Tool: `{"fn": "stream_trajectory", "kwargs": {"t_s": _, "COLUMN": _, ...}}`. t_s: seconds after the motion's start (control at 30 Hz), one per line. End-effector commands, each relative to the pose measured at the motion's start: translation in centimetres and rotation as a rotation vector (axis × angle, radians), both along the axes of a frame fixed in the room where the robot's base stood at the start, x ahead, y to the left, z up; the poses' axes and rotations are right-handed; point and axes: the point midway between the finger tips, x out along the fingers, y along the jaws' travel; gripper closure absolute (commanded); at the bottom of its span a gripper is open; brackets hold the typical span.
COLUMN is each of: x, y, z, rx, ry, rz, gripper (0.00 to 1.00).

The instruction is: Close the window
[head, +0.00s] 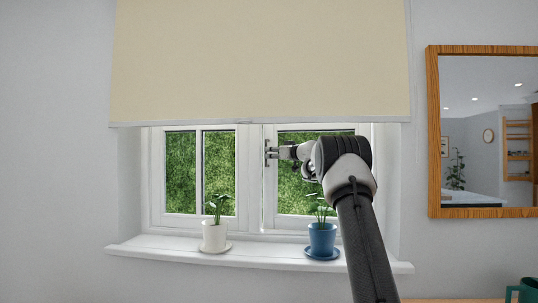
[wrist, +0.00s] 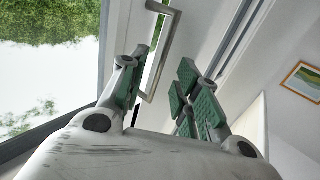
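The window has two white-framed panes, a left pane (head: 181,170) and a right sash (head: 298,187). In the wrist view, a thin green strip of outdoors shows beside the window frame (wrist: 112,40), so the window appears slightly ajar. A grey metal handle (wrist: 165,50) stands out from the frame there. My gripper (head: 275,152) is at the left side of the right sash, by the middle frame. In the wrist view my gripper (wrist: 163,60) is open, with the handle near and between its fingertips. I cannot tell whether either finger touches it.
A cream blind (head: 260,60) hangs over the window top. On the sill (head: 150,250) stand a white potted plant (head: 214,236) and a blue potted plant (head: 322,239), the blue one close to my arm. A wood-framed mirror (head: 434,140) hangs at right.

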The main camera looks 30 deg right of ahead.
Motion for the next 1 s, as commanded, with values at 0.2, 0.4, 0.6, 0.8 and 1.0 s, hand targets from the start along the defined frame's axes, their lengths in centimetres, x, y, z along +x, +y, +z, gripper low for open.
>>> {"fn": "stream_trajectory", "kwargs": {"t_s": 0.2, "x": 2.3, "y": 0.6, "z": 0.0, "rx": -0.001, "ry": 0.0, "rz": 0.0, "gripper": 0.68}}
{"fn": "stream_trajectory", "kwargs": {"t_s": 0.4, "x": 2.5, "y": 0.7, "z": 0.1, "rx": -0.001, "ry": -0.001, "rz": -0.001, "gripper": 0.68}}
{"fn": "stream_trajectory", "kwargs": {"t_s": 0.6, "x": 2.5, "y": 0.7, "z": 0.1, "rx": -0.001, "ry": -0.001, "rz": -0.001, "gripper": 0.86}}
{"fn": "stream_trajectory", "kwargs": {"t_s": 0.8, "x": 2.5, "y": 0.7, "z": 0.1, "rx": -0.001, "ry": -0.001, "rz": -0.001, "gripper": 1.0}}
{"fn": "stream_trajectory", "kwargs": {"t_s": 1.0, "x": 1.7, "y": 1.0, "z": 0.1, "rx": -0.001, "ry": 0.001, "rz": 0.017, "gripper": 1.0}}
